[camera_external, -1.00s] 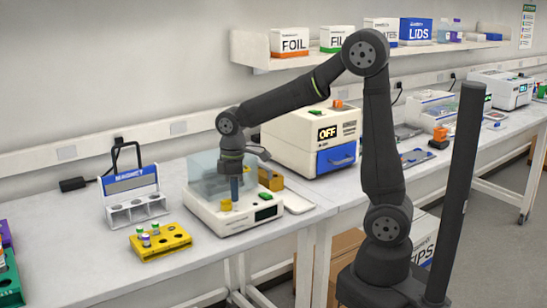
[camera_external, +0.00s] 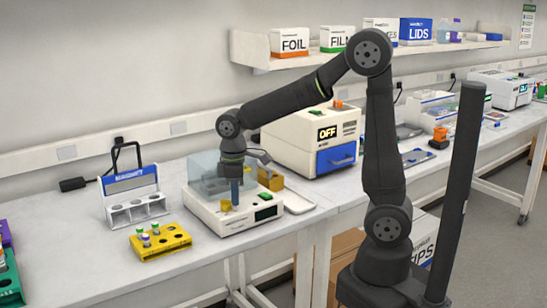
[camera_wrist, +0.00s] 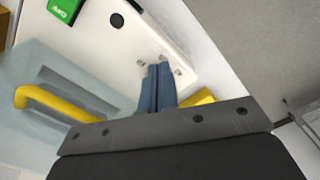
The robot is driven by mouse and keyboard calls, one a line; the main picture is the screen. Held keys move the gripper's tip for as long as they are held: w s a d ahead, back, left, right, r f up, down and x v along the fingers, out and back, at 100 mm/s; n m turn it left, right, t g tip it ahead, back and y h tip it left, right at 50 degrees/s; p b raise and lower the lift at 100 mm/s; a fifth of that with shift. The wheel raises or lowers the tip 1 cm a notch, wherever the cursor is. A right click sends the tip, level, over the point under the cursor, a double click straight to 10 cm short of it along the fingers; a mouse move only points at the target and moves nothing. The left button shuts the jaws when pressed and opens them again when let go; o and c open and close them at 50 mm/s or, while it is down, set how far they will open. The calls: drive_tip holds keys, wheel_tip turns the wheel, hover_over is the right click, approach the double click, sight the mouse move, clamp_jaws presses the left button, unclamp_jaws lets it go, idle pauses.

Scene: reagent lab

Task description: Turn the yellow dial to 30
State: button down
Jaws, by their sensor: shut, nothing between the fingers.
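The yellow dial (camera_external: 226,205) is on the front of a white bench device (camera_external: 232,221), left of its dark display (camera_external: 265,213). In the wrist view a yellow part (camera_wrist: 200,98), probably the dial, shows just right of the fingers and is partly hidden by my gripper. My gripper (camera_external: 235,200) points down over the device, next to the dial. Its blue fingers (camera_wrist: 158,88) are shut together with nothing between them. Whether they touch the dial cannot be told. The dial's pointer and numbers are not readable.
A clear lid (camera_external: 203,166) with a yellow handle (camera_wrist: 55,104) stands close beside the fingers. A green button (camera_external: 265,196) is on the device. A yellow tube rack (camera_external: 160,247) and a magnet rack (camera_external: 135,210) stand left, a white OFF-display machine (camera_external: 290,135) behind right.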

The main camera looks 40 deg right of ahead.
drive_tip(key=shift+s, duration=0.15)
idle(0.4)
drive_tip(key=shift+s+d+r, duration=0.1)
drive_tip(key=shift+s+d, duration=0.05)
wheel_tip(320, 180, up, 6)
drive_tip(key=shift+f, duration=0.1)
idle(0.4)
